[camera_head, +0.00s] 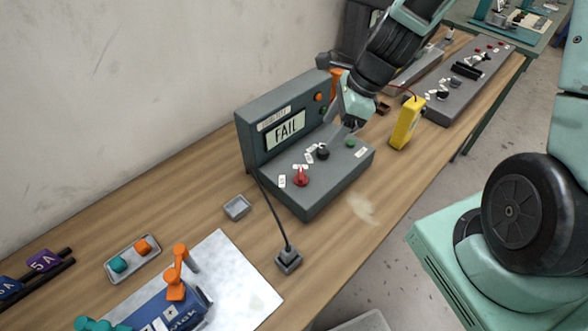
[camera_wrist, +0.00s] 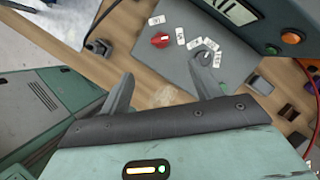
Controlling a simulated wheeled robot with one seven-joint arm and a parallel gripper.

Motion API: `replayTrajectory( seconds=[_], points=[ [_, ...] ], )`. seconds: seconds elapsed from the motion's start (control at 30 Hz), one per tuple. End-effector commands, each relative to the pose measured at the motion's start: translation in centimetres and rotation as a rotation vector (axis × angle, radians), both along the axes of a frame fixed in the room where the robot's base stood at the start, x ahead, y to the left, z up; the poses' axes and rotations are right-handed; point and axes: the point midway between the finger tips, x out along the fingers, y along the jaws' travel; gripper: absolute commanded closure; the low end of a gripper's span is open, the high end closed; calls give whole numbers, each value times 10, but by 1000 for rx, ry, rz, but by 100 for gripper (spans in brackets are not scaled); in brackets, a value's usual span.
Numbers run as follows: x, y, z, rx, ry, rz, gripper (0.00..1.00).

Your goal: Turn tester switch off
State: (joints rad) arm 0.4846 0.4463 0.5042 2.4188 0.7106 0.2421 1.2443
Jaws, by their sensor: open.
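The tester (camera_head: 262,128) is a grey console with a screen that reads FAIL and a sloped panel. A red knob (camera_head: 301,176), a black rotary knob (camera_head: 322,152) and a green button (camera_head: 351,142) are on the panel, with white labels around the knobs. My gripper (camera_head: 352,122) is above the panel's right part, near the green button. In the wrist view my open gripper (camera_wrist: 165,84) has nothing between its fingers. There the red knob (camera_wrist: 160,41) lies beyond the gap, and a grey knob (camera_wrist: 205,56) is close to the right fingertip. Whether they touch is unclear.
A yellow meter (camera_head: 407,123) stands right of the tester. A cable runs from the tester to a small grey block (camera_head: 289,261) in front. A small grey tray (camera_head: 237,207) is at left. Bare wood lies along the bench's front edge.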

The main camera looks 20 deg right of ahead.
Motion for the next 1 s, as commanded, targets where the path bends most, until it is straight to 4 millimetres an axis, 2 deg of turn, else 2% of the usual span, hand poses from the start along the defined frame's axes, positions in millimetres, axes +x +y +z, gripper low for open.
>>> replayTrajectory(
  seconds=[0.5,1.0],
  points=[
    [10,29,-72,4,4,5,36],
    [20,53,-134,2,1,6,36]
  ],
)
